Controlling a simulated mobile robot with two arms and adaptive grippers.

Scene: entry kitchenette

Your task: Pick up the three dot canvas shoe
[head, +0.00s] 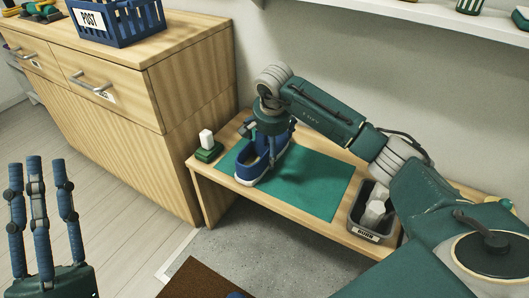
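A blue canvas shoe (249,170) with a pale sole stands on the green mat (318,183) on the low wooden bench. I cannot make out any dots on it. My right gripper (271,137) points down at the shoe's opening from above, with its fingers overlapping the shoe. Whether the fingers are closed on it is hidden. My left gripper (40,190) is at the lower left, fingers pointing up and spread apart, empty and far from the shoe.
A grey labelled bin (358,222) with white items is on the right. A wooden cabinet (180,105) holds a blue POST basket (120,25). A brown doormat (195,280) lies on the floor.

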